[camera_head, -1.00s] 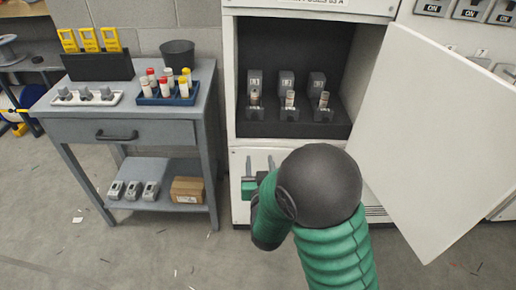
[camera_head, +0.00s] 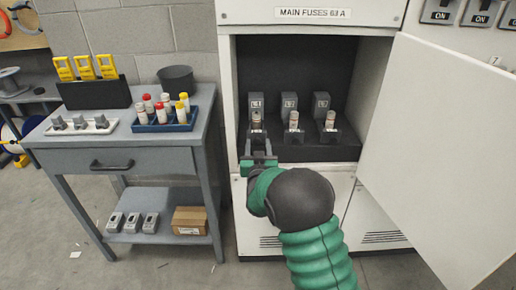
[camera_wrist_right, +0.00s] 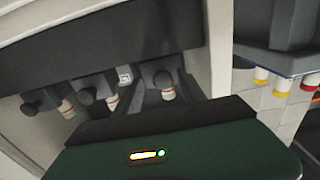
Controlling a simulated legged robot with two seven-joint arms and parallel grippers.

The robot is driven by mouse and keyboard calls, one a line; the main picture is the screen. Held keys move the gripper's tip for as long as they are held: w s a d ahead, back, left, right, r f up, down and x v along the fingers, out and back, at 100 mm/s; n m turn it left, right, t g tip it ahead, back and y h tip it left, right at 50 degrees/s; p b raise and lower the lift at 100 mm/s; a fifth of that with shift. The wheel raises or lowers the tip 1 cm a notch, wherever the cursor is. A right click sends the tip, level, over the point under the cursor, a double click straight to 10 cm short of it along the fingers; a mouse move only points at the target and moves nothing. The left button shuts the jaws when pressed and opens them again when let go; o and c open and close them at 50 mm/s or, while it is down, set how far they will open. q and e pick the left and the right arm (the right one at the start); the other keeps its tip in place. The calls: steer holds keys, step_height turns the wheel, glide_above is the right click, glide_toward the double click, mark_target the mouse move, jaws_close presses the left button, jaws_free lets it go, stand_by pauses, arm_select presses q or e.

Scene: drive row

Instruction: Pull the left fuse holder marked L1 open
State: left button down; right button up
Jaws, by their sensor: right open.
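Three grey fuse holders stand in a row inside the dark recess of the cabinet. The left fuse holder (camera_head: 256,106) has a label that seems to read L1. My right gripper (camera_head: 259,160) is open, in front of and just below this holder, with no clear contact. In the right wrist view the picture is turned over, and the left holder (camera_wrist_right: 163,78) is nearest, beyond the gripper's dark edge. My left gripper is not in view.
The middle (camera_head: 292,104) and right (camera_head: 324,105) holders stand close by. The white cabinet door (camera_head: 440,150) hangs open at the right. At the left, a grey bench (camera_head: 120,140) carries a blue tray (camera_head: 166,126) of fuses and a dark cup (camera_head: 176,78).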

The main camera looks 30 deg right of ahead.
steer(key=shift+a+r, duration=0.15)
steer(key=shift+a, duration=0.25)
steer(key=shift+c, duration=1.2)
steer(key=shift+d, duration=0.2)
jaws_close()
steer(key=shift+a, duration=0.1)
